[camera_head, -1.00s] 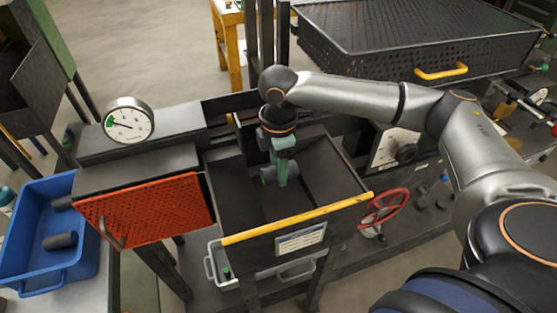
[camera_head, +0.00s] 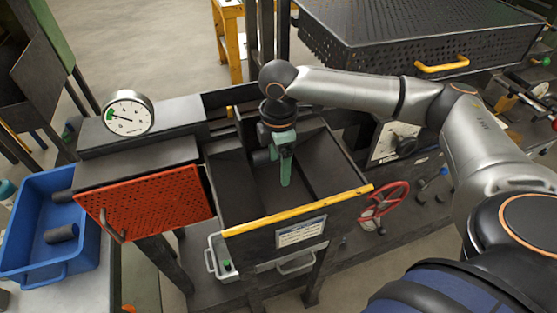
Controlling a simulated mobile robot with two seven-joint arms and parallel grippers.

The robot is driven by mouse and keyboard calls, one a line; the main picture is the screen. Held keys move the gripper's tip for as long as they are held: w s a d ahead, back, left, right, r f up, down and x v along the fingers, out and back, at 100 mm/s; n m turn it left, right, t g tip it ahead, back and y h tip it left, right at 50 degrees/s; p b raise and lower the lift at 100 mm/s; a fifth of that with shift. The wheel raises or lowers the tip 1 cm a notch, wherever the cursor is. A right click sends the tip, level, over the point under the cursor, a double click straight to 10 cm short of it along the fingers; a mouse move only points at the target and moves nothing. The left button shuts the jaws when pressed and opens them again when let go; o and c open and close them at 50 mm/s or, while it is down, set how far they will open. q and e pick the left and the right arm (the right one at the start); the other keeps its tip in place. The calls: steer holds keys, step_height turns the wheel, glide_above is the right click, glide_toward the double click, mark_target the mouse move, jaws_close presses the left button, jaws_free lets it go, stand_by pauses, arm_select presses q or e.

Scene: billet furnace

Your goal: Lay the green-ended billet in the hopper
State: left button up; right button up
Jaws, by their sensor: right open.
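The hopper (camera_head: 318,211) is the dark open bin with a yellow front edge, in the middle of the head view. My right gripper (camera_head: 285,178) has green fingers and points down inside the hopper. It is open. A dark cylindrical billet (camera_head: 262,157) shows just left of and behind the fingers, inside the hopper, partly hidden by them. Its end colour is not clear now, and I cannot tell whether it touches the fingers. My left gripper is not in view.
A blue bin (camera_head: 28,225) with dark billets stands at the left. A red perforated panel (camera_head: 150,205), a gauge (camera_head: 128,113) and a red handwheel (camera_head: 385,203) flank the hopper. A grey tray (camera_head: 214,258) holding a small green-topped item sits below. A black perforated cover (camera_head: 400,30) fills the back right.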

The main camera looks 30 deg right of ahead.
step_height(320, 180, up, 13)
steer(key=shift+f, duration=0.15)
stand_by(1.1)
